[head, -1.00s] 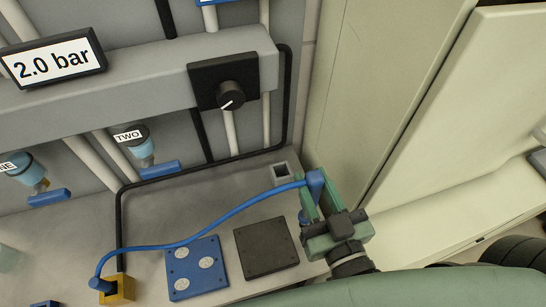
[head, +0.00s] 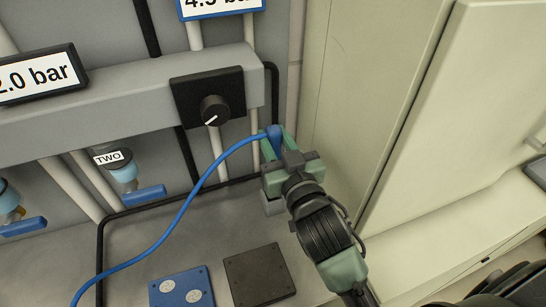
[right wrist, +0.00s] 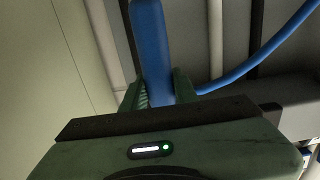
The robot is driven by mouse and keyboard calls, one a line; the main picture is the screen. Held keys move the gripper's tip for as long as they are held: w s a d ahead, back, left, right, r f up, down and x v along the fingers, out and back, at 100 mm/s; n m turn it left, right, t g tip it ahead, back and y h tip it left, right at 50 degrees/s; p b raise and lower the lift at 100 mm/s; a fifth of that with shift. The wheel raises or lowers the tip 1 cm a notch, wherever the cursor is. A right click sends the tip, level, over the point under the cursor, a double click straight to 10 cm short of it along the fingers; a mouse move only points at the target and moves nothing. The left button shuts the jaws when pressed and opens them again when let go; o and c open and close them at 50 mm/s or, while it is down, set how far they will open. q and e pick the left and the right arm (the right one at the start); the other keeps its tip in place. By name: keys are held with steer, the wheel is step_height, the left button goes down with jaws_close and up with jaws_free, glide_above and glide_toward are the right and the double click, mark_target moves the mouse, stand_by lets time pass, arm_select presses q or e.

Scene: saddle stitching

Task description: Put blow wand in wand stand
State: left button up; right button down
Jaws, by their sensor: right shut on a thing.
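The blue blow wand (head: 274,133) is held in my right gripper (head: 279,146), which is shut on it. Its blue hose (head: 188,203) runs down to the lower left. In the right wrist view the wand (right wrist: 152,45) stands long and upright between the green fingers (right wrist: 158,92), and the hose leaves to the right. The wand stand, a small grey square holder (head: 272,208), shows just below my gripper in the head view and is mostly hidden by it. The wand's lower end is hidden, so I cannot tell whether it touches the stand. My left gripper is not in view.
A panel with a black knob (head: 214,108) is left of the wand. A black pad (head: 259,276) and a blue plate with pale discs (head: 182,290) lie on the grey bench. A pale cabinet wall (head: 365,100) rises close on the right.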

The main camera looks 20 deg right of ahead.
steer(key=shift+w+f, duration=0.2)
steer(key=shift+f, duration=0.4)
steer(key=shift+w+f, duration=0.2)
steer(key=shift+f, duration=0.35)
steer(key=shift+s+f, duration=0.15)
steer(key=shift+f, duration=0.4)
step_height(320, 180, down, 3)
steer(key=shift+f, duration=0.15)
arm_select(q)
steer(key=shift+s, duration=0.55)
arm_select(e)
steer(key=shift+f, duration=0.1)
steer(key=shift+f+b, duration=0.2)
steer(key=shift+b, duration=0.15)
steer(key=c, duration=1.1)
jaws_free()
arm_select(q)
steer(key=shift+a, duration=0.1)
